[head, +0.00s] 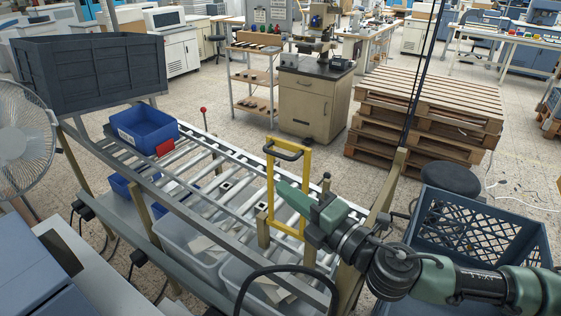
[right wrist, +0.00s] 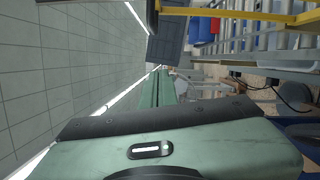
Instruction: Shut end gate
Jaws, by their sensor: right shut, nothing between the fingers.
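The end gate is a yellow upright frame (head: 269,185) with a black handle (head: 288,154) near its top. It stands toward the near right end of the roller conveyor (head: 196,183). I cannot tell for sure whether it is latched. My right gripper (head: 281,187) reaches in from the right, its green fingers shut and empty. In the head view its tips overlap the frame opening below the handle; contact is unclear. In the right wrist view, a yellow bar (right wrist: 230,14) crosses the top, apart from the fingers (right wrist: 160,88). My left gripper is not in view.
A blue bin (head: 144,128) with a red front tag sits on the rollers at the far left end. A blue lattice crate (head: 483,222) stands at the right by my right arm. Stacked pallets (head: 430,105) are behind. Grey bins (head: 190,250) sit under the conveyor.

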